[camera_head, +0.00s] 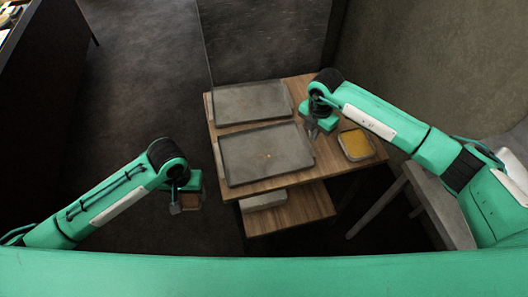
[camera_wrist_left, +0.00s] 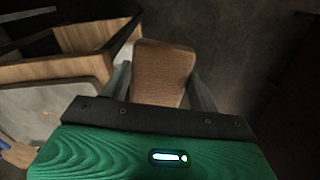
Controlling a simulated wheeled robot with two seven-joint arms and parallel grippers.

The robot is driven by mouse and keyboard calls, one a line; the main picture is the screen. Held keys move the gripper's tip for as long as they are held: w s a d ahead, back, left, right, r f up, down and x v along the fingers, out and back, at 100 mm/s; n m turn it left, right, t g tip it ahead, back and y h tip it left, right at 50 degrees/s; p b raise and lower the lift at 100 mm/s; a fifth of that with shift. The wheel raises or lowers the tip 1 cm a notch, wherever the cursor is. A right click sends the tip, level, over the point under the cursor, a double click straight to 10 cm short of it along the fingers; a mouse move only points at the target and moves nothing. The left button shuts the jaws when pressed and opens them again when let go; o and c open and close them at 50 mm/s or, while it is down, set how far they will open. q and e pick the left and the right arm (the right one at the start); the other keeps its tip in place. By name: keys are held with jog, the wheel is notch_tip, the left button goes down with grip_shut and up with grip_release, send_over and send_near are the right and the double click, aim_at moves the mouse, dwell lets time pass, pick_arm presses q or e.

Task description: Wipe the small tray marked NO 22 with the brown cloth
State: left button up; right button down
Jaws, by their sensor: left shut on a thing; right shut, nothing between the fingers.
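The brown cloth (camera_wrist_left: 162,72) is a folded pad between the fingers of my left gripper (camera_head: 186,205), which is shut on it. This gripper is in the air to the left of the wooden table, apart from the trays. Two dark grey trays lie on the table: a front tray (camera_head: 260,165) with a small orange spot near its middle, and a back tray (camera_head: 255,100). I cannot read a NO 22 mark on either. My right gripper (camera_head: 312,132) is shut and empty, by the right edge of the front tray; I cannot tell whether it touches.
A small grey-rimmed dish with a yellow thing (camera_head: 357,143) stands at the table's right. A lower wooden shelf (camera_head: 300,208) carries a pale grey block (camera_head: 263,201). A grey bench (camera_head: 440,212) stands at the right. The dark floor left of the table is clear.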

aim_at(309, 150)
pick_arm(q)
jog(key=shift+f+b, duration=1.4)
jog(key=shift+f, duration=0.15)
pick_arm(e)
jog(key=shift+f, duration=2.45)
pick_arm(q)
jog(key=shift+f+b, duration=0.45)
pick_arm(e)
jog(key=shift+f, duration=0.6)
pick_arm(q)
jog(key=shift+r, duration=0.1)
pick_arm(e)
jog(key=shift+r, duration=0.1)
pick_arm(q)
jog(key=shift+r+p, duration=1.85)
jog(key=shift+p, duration=0.1)
pick_arm(e)
jog(key=shift+r, duration=2.95)
